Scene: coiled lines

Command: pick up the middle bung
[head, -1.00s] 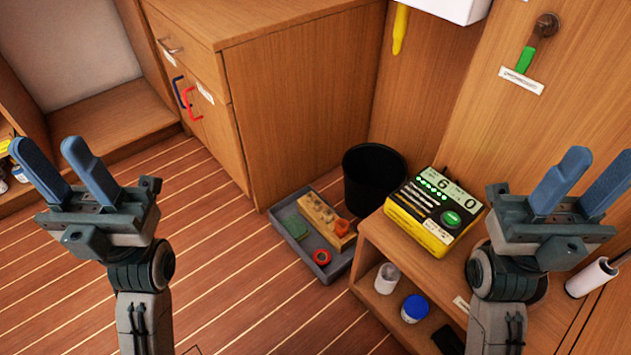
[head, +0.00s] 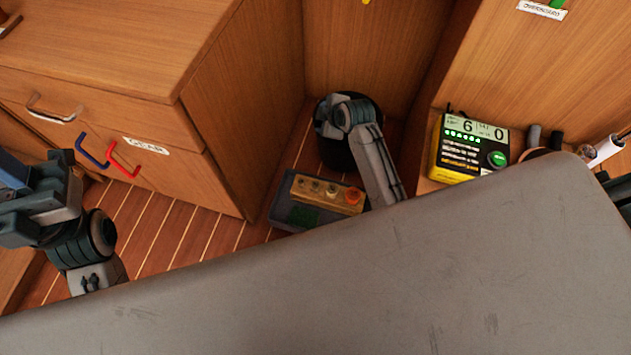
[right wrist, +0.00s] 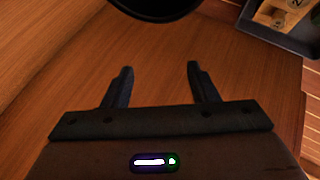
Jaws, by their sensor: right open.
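I cannot tell which bung is the middle one. In the right wrist view, part of the block (right wrist: 283,14) and tray (right wrist: 292,41) show at the top right. My right gripper (right wrist: 158,72) is open and empty, left of the tray and below a black bin in that picture. In the head view its fingers are hidden. My left gripper (head: 12,172) is cut off by the left edge, far from the tray.
A black bin (head: 335,158) stands behind the tray, partly covered by my right arm. A wooden cabinet (head: 245,110) with red and blue handles is on the left. The head view's lower part is blocked.

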